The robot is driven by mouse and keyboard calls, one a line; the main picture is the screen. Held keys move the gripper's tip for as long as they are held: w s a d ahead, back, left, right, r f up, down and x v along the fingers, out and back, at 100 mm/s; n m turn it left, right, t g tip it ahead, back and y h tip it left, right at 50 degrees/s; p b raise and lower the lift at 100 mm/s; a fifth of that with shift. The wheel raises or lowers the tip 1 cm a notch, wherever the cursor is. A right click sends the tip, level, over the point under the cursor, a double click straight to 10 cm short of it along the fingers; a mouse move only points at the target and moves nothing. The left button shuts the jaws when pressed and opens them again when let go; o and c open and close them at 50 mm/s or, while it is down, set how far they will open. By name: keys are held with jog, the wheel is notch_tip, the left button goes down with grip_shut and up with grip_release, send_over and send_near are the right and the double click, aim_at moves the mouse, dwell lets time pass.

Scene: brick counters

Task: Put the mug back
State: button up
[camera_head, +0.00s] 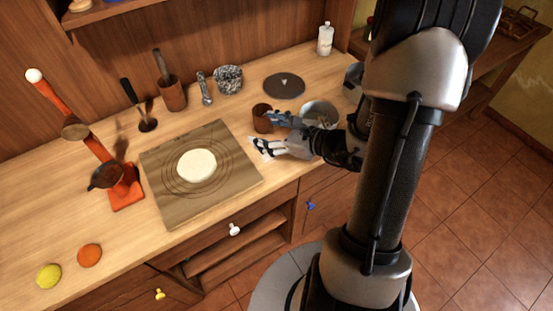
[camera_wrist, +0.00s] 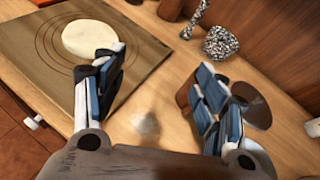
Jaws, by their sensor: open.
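A small brown mug (camera_head: 262,118) stands upright on the wooden counter, right of the board. My gripper (camera_head: 263,130) is open and low over the counter, with its upper finger right beside the mug. A brown part of the mug (camera_wrist: 183,96) shows there, mostly hidden behind the right finger. I cannot tell whether that finger touches it.
A board (camera_head: 165,200) with pale dough (camera_head: 196,165) lies left of my gripper. A dark disc (camera_head: 284,85), a speckled bowl (camera_head: 228,79) and a wooden holder (camera_head: 172,95) stand behind. A grey round dish (camera_head: 320,110) is partly hidden by my arm.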

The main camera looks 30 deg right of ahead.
jog(key=s+a+r+n+g+y, duration=0.2)
jog(key=s+a+r+n+g, duration=0.35)
jog(key=a+n, duration=0.3)
jog(key=s+a+r+n+g+y, duration=0.1)
jog(key=s+a+r+n+g, duration=0.4)
jog(key=a+n, duration=0.4)
jog(key=s+d+r+n+t+h, duration=0.2)
jog(key=s+d+r+n+h, duration=0.2)
jog(key=s+d+n+h, duration=0.2)
jog(key=s+n+h, duration=0.2)
jog(key=s+n, duration=0.2)
jog(key=n, duration=0.1)
jog(key=shift+s+r+n+t+h, duration=0.2)
jog(key=shift+s+n+t+h, duration=0.15)
jog(key=shift+s+h, duration=0.05)
jog(key=shift+d, duration=0.1)
